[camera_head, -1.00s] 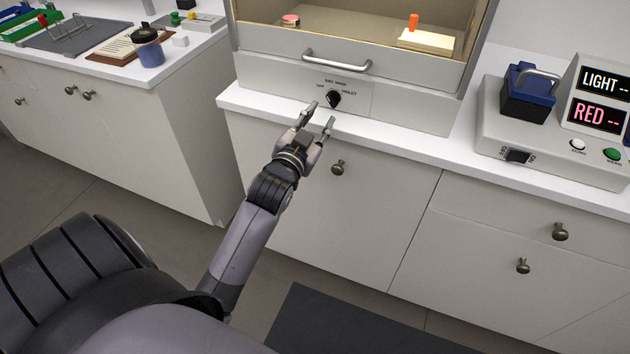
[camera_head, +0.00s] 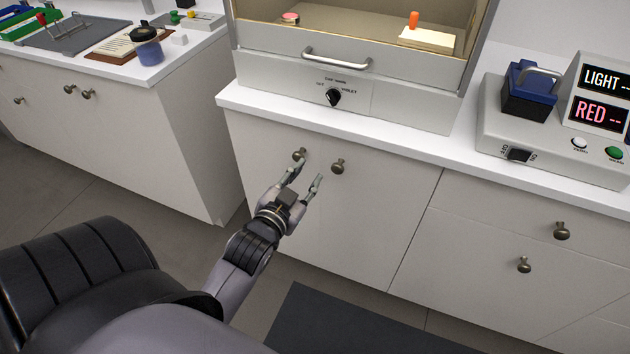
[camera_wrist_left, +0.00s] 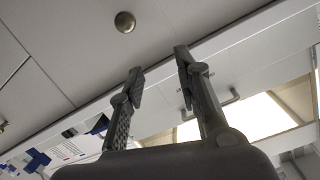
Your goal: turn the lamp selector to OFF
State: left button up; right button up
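The lamp selector (camera_head: 333,97) is a small black knob on the grey front panel below the cabinet window, with small printed labels around it, VIOLET on its right. Its exact pointing is too small to tell. My left gripper (camera_head: 308,171) is open and empty, below the counter edge in front of the lower cupboard doors, well apart from the knob. In the left wrist view its two fingers (camera_wrist_left: 158,62) are spread with nothing between them. The selector cannot be made out clearly there. My right gripper is not in view.
A metal handle (camera_head: 336,61) sits above the selector. The white counter edge (camera_head: 290,117) juts out between gripper and panel. Round cupboard knobs (camera_head: 338,166) are close to the fingers. A grey instrument (camera_head: 487,138) with LIGHT and RED displays stands right.

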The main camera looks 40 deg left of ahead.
aim_at(328, 97)
pick_arm(q)
jog(key=s+d+f+g+h, duration=0.1)
jog(key=d+f+g, duration=0.1)
jog(key=f, duration=0.7)
jog(key=d+f+g+h+p, duration=0.1)
jog(key=d+f+g, duration=0.1)
jog(key=f, duration=0.8)
jog(key=shift+s+f, duration=0.25)
jog(key=shift+s, duration=0.1)
jog(key=a+r+n+t+y+p, duration=0.1)
jog(key=a+r+n+t+p, duration=0.15)
jog(key=r, duration=0.75)
jog(key=a+r+n+t+y+p, duration=0.15)
jog(key=r+n, duration=0.25)
jog(key=r, duration=0.6)
jog(key=a+r+n+t+y+p, duration=0.15)
jog(key=r+n, duration=0.25)
jog(key=r, duration=0.6)
jog(key=shift+h, duration=0.7)
jog(key=p+x, duration=0.1)
jog(key=x, duration=0.7)
jog(key=p+x, duration=0.2)
jog(key=x, duration=0.7)
jog(key=shift+w+f, duration=0.1)
jog(key=shift+f, duration=0.1)
jog(key=shift+c, duration=0.2)
grip_shut()
